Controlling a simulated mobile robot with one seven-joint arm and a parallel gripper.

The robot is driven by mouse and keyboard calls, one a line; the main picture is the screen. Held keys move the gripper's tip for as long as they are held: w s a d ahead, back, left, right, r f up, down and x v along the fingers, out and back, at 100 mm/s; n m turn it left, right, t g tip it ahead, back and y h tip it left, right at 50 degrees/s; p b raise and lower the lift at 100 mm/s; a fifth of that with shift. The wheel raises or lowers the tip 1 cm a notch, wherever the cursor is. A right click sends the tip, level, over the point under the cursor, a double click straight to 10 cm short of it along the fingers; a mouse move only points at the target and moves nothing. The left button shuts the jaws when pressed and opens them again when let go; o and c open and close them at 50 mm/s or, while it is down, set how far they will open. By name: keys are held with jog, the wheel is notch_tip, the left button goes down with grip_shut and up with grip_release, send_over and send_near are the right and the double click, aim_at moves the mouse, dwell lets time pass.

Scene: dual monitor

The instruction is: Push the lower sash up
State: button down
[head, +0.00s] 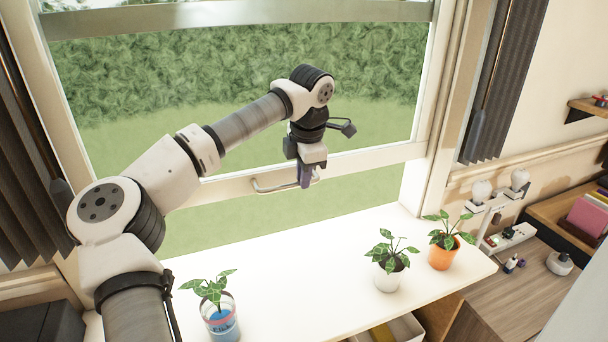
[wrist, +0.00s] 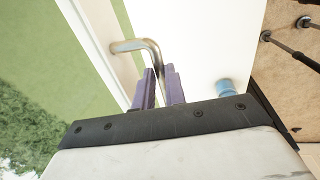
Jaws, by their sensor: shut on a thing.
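The lower sash's pale bottom rail (head: 372,158) crosses the window in the head view. Green ground shows in a gap between this rail and the white sill (head: 290,255), so the sash stands partly raised. A metal bar handle (head: 268,189) is fixed to the rail. My gripper (head: 307,182) is at the handle's right part, its purple fingers pointing down. In the wrist view, the bent handle (wrist: 135,45) runs to between my gripper's fingers (wrist: 160,76), which are shut on it. The exact contact is partly hidden by the fingers.
Potted plants stand on the sill: a blue-banded pot (head: 222,322) at left, a white pot (head: 390,278) and an orange pot (head: 443,254) at right. Dark curtains (head: 500,85) hang at both sides. A wooden desk (head: 525,295) with small items is at right.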

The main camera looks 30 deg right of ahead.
jog(key=c, duration=1.5)
grip_release()
jog(key=shift+o, duration=0.2)
notch_tip(320, 180, up, 14)
jog(key=s+b, duration=0.2)
jog(key=shift+s+a+f, duration=0.2)
jog(key=shift+s+a, duration=0.05)
jog(key=shift+a, duration=0.05)
